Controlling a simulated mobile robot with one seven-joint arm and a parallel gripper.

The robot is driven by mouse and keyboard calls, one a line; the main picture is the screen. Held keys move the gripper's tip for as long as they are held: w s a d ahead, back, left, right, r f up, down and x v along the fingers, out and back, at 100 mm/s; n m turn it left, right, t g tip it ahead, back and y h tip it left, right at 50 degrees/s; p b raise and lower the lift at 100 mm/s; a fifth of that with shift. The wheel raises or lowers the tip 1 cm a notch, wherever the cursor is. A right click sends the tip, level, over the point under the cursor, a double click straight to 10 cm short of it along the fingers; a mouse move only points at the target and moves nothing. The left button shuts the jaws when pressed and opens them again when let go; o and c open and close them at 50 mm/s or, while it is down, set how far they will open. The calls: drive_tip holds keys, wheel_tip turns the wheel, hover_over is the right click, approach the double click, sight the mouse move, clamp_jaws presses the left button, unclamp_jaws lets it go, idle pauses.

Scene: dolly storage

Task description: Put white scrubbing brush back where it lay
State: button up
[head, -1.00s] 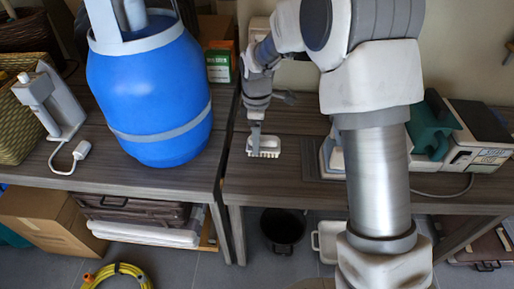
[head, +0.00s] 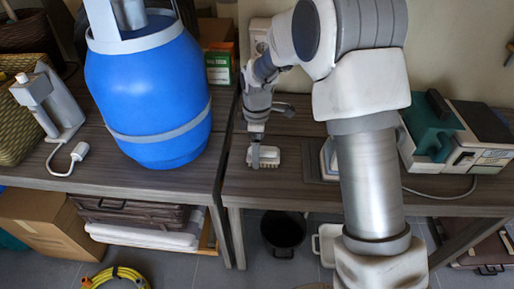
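The white scrubbing brush (head: 268,158) is at the left part of the right-hand dark wooden table (head: 300,190), between its left side and my arm. My gripper (head: 256,158) points down at the brush's left part and looks shut on it, though its fingers are small in this view. The brush is level, bristles not clearly seen. I cannot tell whether it touches the tabletop or is just above it.
A large blue gas cylinder (head: 150,95) stands on the left table, close by. A teal and grey machine (head: 455,135) is on the right. A dark bucket (head: 283,230) is below the table. Bare tabletop lies in front of the brush.

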wheel_tip(320, 180, up, 12)
drive_tip(key=p, duration=0.3)
drive_tip(key=shift+r, duration=0.2)
drive_tip(key=s+d+r+m+t, duration=0.4)
drive_tip(key=s+d+r+m, duration=0.9)
drive_tip(key=s, duration=0.4)
drive_tip(key=s+d+m+t, duration=0.1)
drive_tip(key=s+d+m, duration=0.2)
drive_tip(key=s, duration=0.5)
drive_tip(key=shift+m+t, duration=0.3)
drive_tip(key=shift+m, duration=0.5)
drive_tip(key=shift+d, duration=0.1)
wheel_tip(320, 180, up, 15)
drive_tip(key=p, duration=1.5)
